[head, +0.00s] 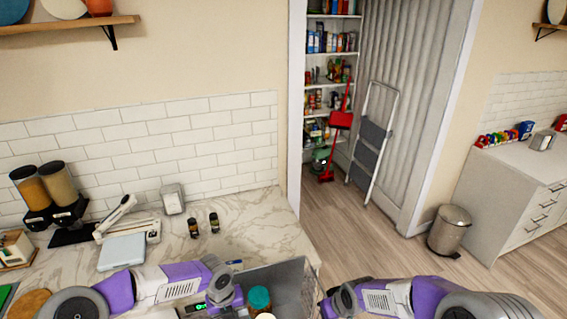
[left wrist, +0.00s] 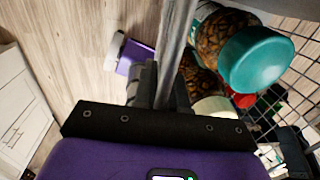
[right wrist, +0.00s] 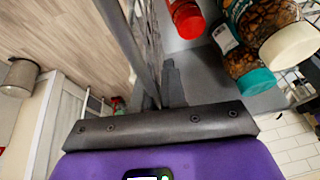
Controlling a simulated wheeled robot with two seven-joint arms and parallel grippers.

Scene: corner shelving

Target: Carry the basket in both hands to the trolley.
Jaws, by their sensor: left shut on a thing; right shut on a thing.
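The grey wire basket (head: 292,280) is at the bottom of the head view, in front of the marble counter, with its near part cut off. My left gripper (left wrist: 168,88) is shut on one rim of the basket. My right gripper (right wrist: 160,88) is shut on the opposite rim. Inside are a jar with a teal lid (left wrist: 257,60), a jar with a cream lid (right wrist: 290,45) and a red-topped item (right wrist: 186,18). The teal lid also shows in the head view (head: 259,298). I do not see a trolley in any view.
The marble counter (head: 255,230) holds a white scale, two small dark jars and cereal dispensers (head: 50,190). A metal bin (head: 449,232) stands at right by a white cabinet (head: 515,205). A step ladder (head: 374,140) and red broom (head: 338,125) stand in the pantry doorway. Wooden floor is clear before it.

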